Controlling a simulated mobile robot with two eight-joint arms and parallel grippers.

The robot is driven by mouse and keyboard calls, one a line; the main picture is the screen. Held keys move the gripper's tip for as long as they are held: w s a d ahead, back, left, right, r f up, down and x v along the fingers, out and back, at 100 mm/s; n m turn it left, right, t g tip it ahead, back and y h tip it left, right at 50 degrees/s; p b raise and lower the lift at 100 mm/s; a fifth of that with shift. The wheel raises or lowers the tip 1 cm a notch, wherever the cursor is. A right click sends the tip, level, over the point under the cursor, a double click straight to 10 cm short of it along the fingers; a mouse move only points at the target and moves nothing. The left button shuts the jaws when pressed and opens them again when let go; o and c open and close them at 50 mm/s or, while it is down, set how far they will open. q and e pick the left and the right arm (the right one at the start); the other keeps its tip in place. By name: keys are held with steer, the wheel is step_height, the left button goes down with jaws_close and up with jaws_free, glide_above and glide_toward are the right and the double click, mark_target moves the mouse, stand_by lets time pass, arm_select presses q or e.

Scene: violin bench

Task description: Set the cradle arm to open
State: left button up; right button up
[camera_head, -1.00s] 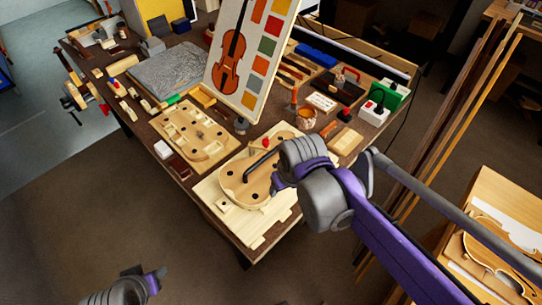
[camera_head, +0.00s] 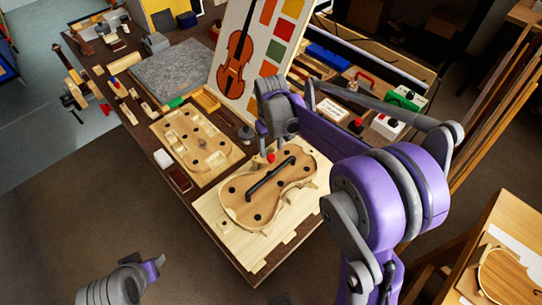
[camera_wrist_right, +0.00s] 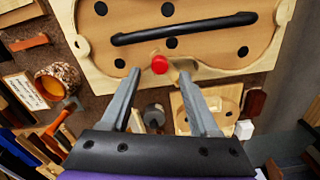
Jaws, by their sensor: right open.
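The wooden violin-shaped cradle (camera_head: 238,207) lies on a pale board at the near end of the bench. A black bar (camera_head: 270,178) runs across its middle; it also shows in the right wrist view (camera_wrist_right: 185,30). A red knob (camera_head: 271,157) stands at the cradle's far edge. I cannot tell which of these is the cradle arm. My right gripper (camera_head: 266,148) is open and empty above that edge. In the right wrist view its fingertips (camera_wrist_right: 158,76) lie either side of the red knob (camera_wrist_right: 159,64), seemingly without touching. My left arm shows at the lower left, its fingers out of sight.
A second wooden mould (camera_head: 205,145) lies left of the cradle. A panel with a violin picture (camera_head: 235,62) stands behind. A jar (camera_wrist_right: 58,80) and a small tool (camera_wrist_right: 70,107) sit near my right gripper. Floor is free at the near left.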

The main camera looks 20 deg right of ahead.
mark_target(271, 156)
step_height(271, 156, down, 5)
steer(key=shift+f, duration=0.1)
stand_by(0.3)
jaws_close()
steer(key=shift+w, duration=0.1)
stand_by(1.2)
